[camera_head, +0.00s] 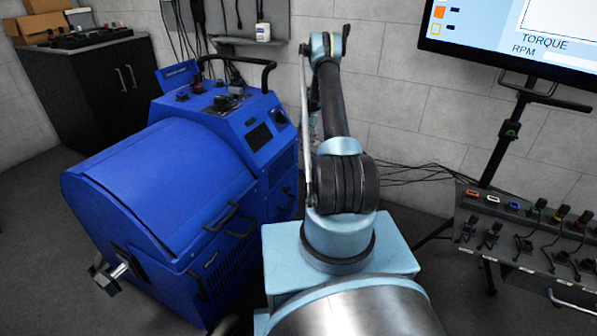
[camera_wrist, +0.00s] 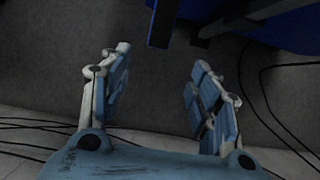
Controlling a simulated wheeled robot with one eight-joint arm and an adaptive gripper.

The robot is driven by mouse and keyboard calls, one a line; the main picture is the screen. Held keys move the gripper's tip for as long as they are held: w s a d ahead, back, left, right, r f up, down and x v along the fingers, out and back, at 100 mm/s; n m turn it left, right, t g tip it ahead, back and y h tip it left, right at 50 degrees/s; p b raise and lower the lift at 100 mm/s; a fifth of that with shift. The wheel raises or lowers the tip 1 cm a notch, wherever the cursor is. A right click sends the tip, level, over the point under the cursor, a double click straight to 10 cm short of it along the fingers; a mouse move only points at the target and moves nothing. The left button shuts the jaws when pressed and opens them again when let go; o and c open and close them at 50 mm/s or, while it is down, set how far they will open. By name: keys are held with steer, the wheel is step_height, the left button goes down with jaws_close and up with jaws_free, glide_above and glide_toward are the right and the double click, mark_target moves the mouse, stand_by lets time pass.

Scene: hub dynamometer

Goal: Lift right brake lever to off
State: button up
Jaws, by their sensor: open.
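The blue dynamometer (camera_head: 165,185) stands left of my arm in the head view. It has black bar handles on its front and a black bent bar (camera_head: 268,68) at its top right. I cannot tell which part is the right brake lever. In the wrist view my gripper (camera_wrist: 160,57) is open and empty, with its two fingers well apart. A dark upright bar (camera_wrist: 164,20) shows beyond and between the fingertips, apart from them. Blue machine parts (camera_wrist: 285,27) show at the upper right. In the head view my gripper is hidden.
A black cabinet (camera_head: 95,85) with cardboard boxes stands at the back left. A monitor on a stand (camera_head: 508,130) and a panel of connectors (camera_head: 530,235) are on the right. Loose black cables (camera_head: 415,170) run along the wall. Grey floor is clear at the left front.

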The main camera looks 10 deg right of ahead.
steer(key=x, duration=1.5)
steer(key=shift+f, duration=0.3)
